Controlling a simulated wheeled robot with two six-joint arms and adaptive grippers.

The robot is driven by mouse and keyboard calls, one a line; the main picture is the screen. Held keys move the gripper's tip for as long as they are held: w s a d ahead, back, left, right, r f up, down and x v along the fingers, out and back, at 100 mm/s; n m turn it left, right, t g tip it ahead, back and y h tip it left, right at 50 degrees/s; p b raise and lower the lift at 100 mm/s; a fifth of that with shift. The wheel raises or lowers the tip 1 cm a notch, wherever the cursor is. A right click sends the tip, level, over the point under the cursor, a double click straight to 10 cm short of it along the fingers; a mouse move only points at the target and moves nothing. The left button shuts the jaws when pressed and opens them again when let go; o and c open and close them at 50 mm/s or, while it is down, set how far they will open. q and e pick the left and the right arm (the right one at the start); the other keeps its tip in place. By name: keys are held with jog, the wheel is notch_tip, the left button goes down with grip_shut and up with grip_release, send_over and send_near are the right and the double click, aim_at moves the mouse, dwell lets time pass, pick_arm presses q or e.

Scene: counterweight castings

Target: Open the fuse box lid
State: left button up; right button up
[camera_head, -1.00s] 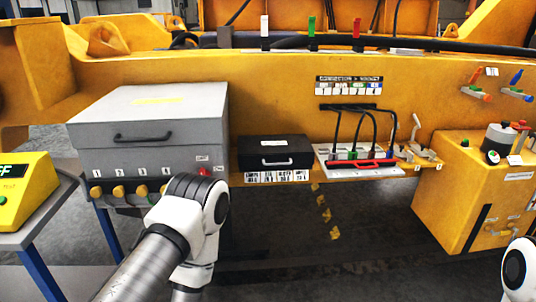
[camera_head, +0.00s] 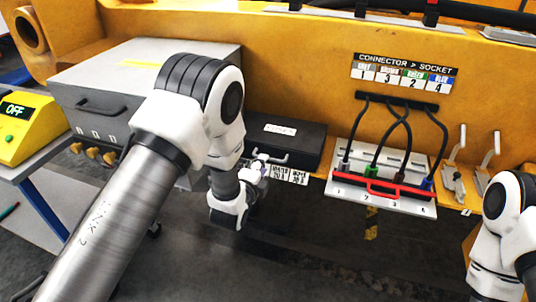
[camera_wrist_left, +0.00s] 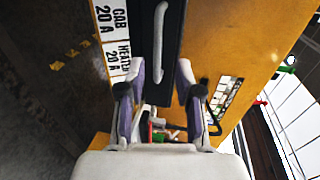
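The fuse box (camera_head: 288,138) is a black case on the yellow beam's shelf, with a white label on top; its lid looks closed. A pale handle (camera_head: 276,160) is on its front, partly hidden by my gripper in the head view. In the left wrist view, the black front (camera_wrist_left: 143,40) and the bar handle (camera_wrist_left: 160,38) lie ahead between the fingers. My left gripper (camera_head: 262,168) is just in front of the box. In the wrist view its fingers (camera_wrist_left: 160,68) are spread apart, with nothing gripped. My right gripper is out of view.
A grey case (camera_head: 140,75) with a dark handle stands left of the fuse box. A connector panel (camera_head: 385,185) with cables and a red handle is to its right, then metal levers (camera_head: 455,180). A yellow OFF display (camera_head: 28,125) stands far left. Open floor lies below.

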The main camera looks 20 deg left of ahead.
aim_at(270, 158)
pick_arm(q)
jog(key=x, duration=0.3)
jog(key=p+x, duration=0.1)
jog(key=x, duration=0.1)
jog(key=shift+d, duration=0.35)
jog(key=shift+w+f, duration=0.25)
jog(key=shift+w, duration=0.3)
jog(key=shift+a, duration=0.15)
grip_shut()
